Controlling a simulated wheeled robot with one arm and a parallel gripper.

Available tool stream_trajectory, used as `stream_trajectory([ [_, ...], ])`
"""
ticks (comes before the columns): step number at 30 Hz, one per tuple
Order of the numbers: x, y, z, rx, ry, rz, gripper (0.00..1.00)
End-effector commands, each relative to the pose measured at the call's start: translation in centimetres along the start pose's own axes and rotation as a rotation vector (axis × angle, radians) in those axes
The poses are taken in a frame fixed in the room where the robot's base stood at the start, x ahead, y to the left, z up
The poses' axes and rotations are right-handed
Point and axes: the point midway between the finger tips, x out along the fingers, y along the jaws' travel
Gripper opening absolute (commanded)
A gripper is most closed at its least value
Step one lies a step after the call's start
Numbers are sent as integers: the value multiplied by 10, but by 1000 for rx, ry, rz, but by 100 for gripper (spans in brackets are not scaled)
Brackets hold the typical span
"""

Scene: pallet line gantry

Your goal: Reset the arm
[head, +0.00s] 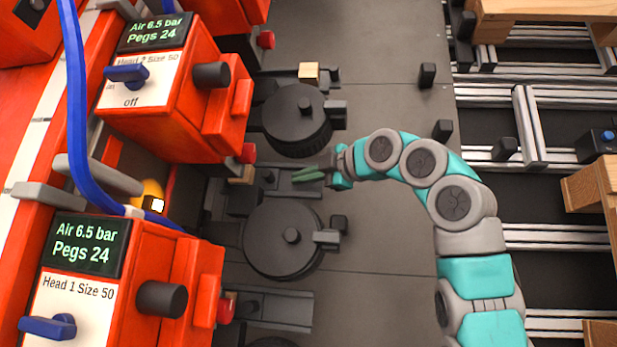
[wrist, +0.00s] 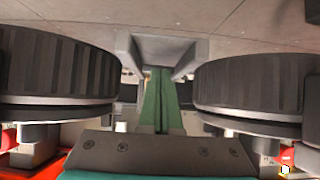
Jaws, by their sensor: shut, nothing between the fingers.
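My gripper (head: 308,174) is at the end of my teal and grey arm, which reaches in from the lower right in the head view. Its green fingers lie together, shut and empty, between two round black drums. In the wrist view the shut fingers (wrist: 158,100) point at a grey channel-shaped bracket (wrist: 190,58). I cannot tell whether they touch it. The upper drum (head: 296,125) and the lower drum (head: 265,242) stand on either side of the gripper. They also flank it closely in the wrist view.
Red machine heads with screens and blue knobs stand at left, the upper (head: 170,95) and the lower (head: 120,285). A blue hose (head: 75,100) hangs by them. A wooden block (head: 308,72) sits above the upper drum. Grey plate (head: 385,240) lies bare right of the drums; metal rails (head: 545,240) run further right.

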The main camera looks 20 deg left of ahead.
Motion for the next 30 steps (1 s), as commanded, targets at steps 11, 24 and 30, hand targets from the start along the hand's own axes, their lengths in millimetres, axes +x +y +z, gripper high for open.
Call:
stream_trajectory([
  [11,-1,1,2,10,-8,0,0],
  [24,-37,-9,88,471,-292,-64,0],
  [30,-77,-40,125,728,-458,-74,0],
])
